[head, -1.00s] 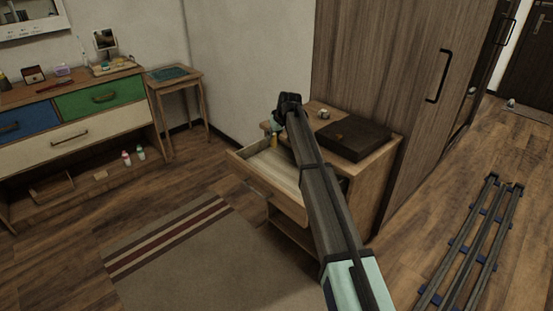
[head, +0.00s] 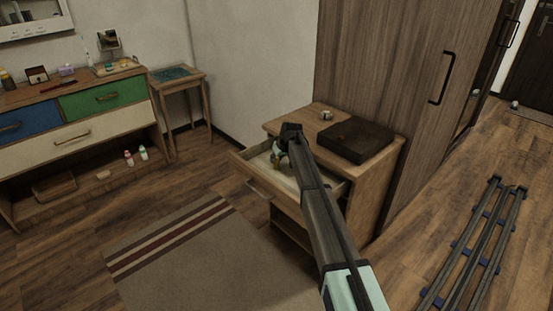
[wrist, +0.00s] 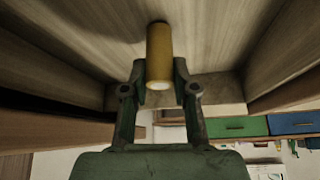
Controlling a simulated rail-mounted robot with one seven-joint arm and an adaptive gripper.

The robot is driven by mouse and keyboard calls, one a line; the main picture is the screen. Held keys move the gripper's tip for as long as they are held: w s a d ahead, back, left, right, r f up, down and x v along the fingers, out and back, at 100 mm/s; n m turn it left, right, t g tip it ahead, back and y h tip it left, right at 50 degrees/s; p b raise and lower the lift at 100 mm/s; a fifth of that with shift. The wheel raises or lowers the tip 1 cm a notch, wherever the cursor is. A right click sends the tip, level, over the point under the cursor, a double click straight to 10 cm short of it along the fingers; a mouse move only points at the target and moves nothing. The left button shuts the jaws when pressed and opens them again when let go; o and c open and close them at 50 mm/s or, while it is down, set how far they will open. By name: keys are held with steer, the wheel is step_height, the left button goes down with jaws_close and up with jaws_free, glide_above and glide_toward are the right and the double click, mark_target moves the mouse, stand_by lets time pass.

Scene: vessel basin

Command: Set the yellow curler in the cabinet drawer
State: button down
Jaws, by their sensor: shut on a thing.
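The yellow curler (wrist: 160,48) is a small upright-looking cylinder held between my gripper's fingertips (wrist: 159,74) in the wrist view. My gripper is shut on it. In the head view my gripper (head: 280,162) is down inside the open cabinet drawer (head: 262,187), and my arm hides part of the drawer. The wrist view, which looks upside down, shows the drawer's pale wooden floor (wrist: 215,40) close to the curler's far end, with drawer walls on both sides. I cannot tell whether the curler touches the floor.
The wooden cabinet (head: 375,180) has a dark flat box (head: 355,140) and a small item on top. A tall wardrobe (head: 400,70) stands right behind it. A dresser (head: 80,130) and small side table (head: 178,77) are at the left. A striped rug (head: 200,260) lies in front.

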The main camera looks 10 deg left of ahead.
steer(key=shift+f, duration=0.15)
steer(key=c, duration=0.9)
jaws_free()
steer(key=v, duration=1.2)
steer(key=shift+r, duration=0.2)
